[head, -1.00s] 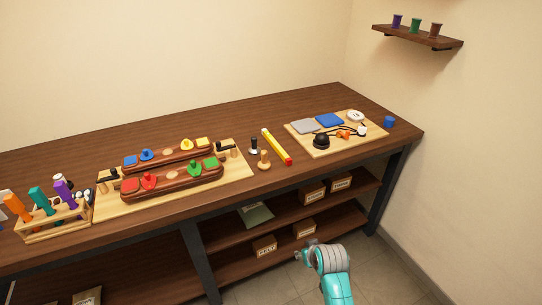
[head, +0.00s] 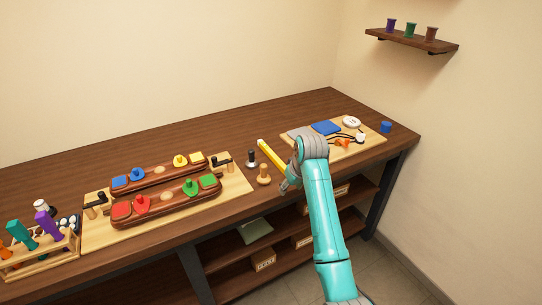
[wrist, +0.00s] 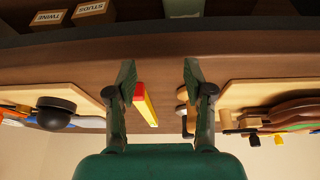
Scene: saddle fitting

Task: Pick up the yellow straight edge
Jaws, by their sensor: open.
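The yellow straight edge (head: 270,155) lies on the dark wooden workbench, between the two light boards, slanting toward the front edge. Its near end is hidden behind my gripper in the head view. My gripper (head: 287,184) is at the bench's front edge, by that near end. In the wrist view the straight edge (wrist: 147,104) shows its red end face and yellow top between the open fingers of my gripper (wrist: 157,75), closer to the left finger. Nothing is held.
A dark-knobbed tool (head: 251,159) and a wooden-knobbed tool (head: 263,174) stand just left of the straight edge. The right board (head: 372,146) holds pads and a cord. The left board (head: 236,186) holds two clamped wooden pieces. Labelled boxes (head: 264,260) sit on the shelf below.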

